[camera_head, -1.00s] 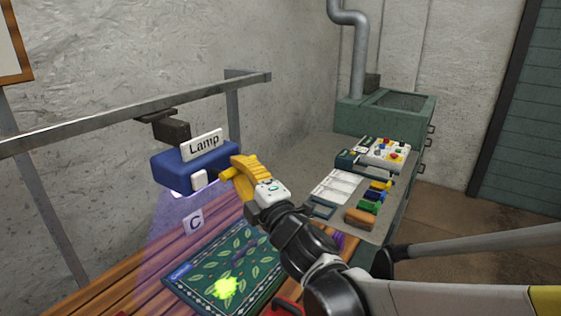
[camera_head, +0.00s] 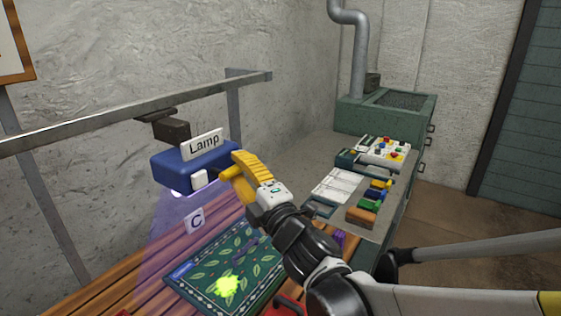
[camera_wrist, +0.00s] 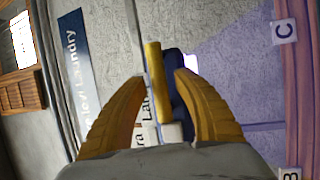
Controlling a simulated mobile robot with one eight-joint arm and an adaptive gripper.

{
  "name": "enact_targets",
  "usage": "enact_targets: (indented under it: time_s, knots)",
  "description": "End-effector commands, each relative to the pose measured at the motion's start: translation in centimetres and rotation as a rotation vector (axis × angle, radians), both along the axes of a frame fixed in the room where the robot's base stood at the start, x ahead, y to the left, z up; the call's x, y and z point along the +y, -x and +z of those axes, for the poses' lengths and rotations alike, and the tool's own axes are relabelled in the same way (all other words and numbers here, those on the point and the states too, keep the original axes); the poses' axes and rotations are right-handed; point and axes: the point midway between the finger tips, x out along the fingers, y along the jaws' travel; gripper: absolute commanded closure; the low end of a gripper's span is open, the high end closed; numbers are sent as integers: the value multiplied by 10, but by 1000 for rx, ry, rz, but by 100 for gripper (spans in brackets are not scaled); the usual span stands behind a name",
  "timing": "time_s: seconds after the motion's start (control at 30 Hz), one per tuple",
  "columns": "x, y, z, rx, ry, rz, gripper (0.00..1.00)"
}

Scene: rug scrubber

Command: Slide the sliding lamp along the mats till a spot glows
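The blue lamp (camera_head: 175,169) with a white "Lamp" label (camera_head: 202,144) hangs from a metal rail. A purple light beam falls below it. A green patterned mat (camera_head: 200,268) lies on the wooden slats, and a bright yellow-green spot (camera_head: 227,286) glows on its near part. My gripper (camera_head: 232,168) with yellow fingers is at the lamp's right end. In the wrist view its fingers (camera_wrist: 160,76) are apart, with a yellow bar (camera_wrist: 156,80) and part of the blue lamp (camera_wrist: 178,90) seen between them. I cannot tell whether they touch the lamp.
The metal rail (camera_head: 100,127) runs along the wall. A letter C card (camera_head: 195,221) stands by the slats (camera_head: 120,285), and a B card (camera_wrist: 290,174) shows in the wrist view. A grey bench (camera_head: 330,150) with coloured blocks and a button panel (camera_head: 384,152) is at right.

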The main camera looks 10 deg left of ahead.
Motion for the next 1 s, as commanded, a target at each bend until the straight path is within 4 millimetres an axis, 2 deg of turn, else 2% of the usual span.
enact_targets:
  time_s: [0.3, 0.5, 0.7, 1.0]
  knots:
    - [-47, 47, -11, -1, 1, -2, 64]
    - [-71, 70, -17, -1, 0, -1, 64]
    - [-78, 79, -19, 1, -1, 0, 64]
    - [-81, 77, -18, 8, -6, -9, 64]
